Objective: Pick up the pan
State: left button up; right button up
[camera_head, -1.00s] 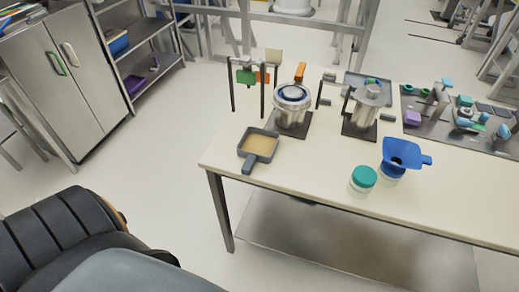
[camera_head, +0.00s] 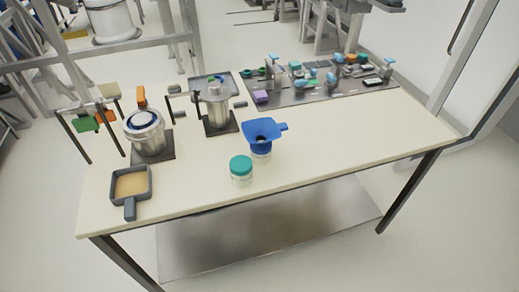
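The pan (camera_head: 131,185) is a small square dark-grey pan with a tan inside. It sits flat near the left front corner of the cream table (camera_head: 330,155). Its short grey handle points toward the front edge. Nothing touches it from above. Neither of my grippers is in view.
A metal pot (camera_head: 146,135) and a metal canister (camera_head: 216,108) stand on dark plates behind the pan. A teal-lidded jar (camera_head: 241,169) and a blue funnel (camera_head: 263,130) stand to its right. A tool tray (camera_head: 320,85) fills the back right. The table's front right is clear.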

aim_at(129, 186)
jog(key=i+l, duration=0.1)
jog(key=i+l+u, duration=0.25)
jog(key=i+u, duration=0.15)
jog(key=i+l+u, duration=0.35)
jog(key=i, duration=0.25)
jog(key=l, duration=0.1)
